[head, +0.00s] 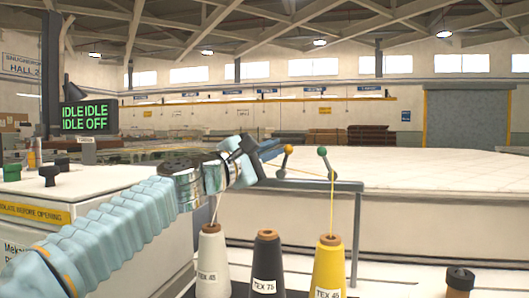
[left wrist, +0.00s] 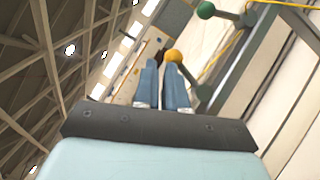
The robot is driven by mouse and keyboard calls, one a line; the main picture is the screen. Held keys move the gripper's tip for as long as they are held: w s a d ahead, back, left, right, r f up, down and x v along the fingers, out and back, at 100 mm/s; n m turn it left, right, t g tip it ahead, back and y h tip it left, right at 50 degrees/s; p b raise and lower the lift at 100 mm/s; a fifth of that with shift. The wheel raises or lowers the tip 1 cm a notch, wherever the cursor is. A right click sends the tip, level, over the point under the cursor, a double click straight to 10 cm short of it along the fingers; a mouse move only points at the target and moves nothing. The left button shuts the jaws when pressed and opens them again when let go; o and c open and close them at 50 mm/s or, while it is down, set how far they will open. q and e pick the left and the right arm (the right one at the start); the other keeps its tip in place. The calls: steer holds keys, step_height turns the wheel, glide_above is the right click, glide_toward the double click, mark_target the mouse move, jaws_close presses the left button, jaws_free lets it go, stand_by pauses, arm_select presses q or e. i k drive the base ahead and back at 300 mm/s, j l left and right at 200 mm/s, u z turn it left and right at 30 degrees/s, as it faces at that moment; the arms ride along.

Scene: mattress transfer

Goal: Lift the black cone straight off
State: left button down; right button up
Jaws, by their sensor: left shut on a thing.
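The black cone (head: 266,262) stands upright at the bottom middle of the head view, labelled TEX 75, with a brown top. A white cone (head: 213,262) stands to its left and a yellow cone (head: 328,268) to its right. My left gripper (head: 277,152) is above and behind the black cone, apart from it. Its blue fingers are close together at the orange ball (head: 288,149) of a grey lever. In the left wrist view, the orange ball (left wrist: 173,56) sits at the fingertips (left wrist: 165,62); the exact contact is hard to see. My right gripper is out of view.
A green-balled lever (head: 322,151) stands right of the orange one, with yellow yarn down to the yellow cone. A grey rail frame (head: 357,225) stands behind the cones. A wide white mattress (head: 430,173) lies beyond. A black knob (head: 460,280) is at lower right.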

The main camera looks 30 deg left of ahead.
mark_target(267, 277)
steer(key=k+j, duration=0.1)
steer(key=k, duration=0.15)
steer(key=k+l, duration=0.15)
steer(key=k, duration=0.35)
steer(key=k+l, duration=0.2)
steer(key=k, duration=0.3)
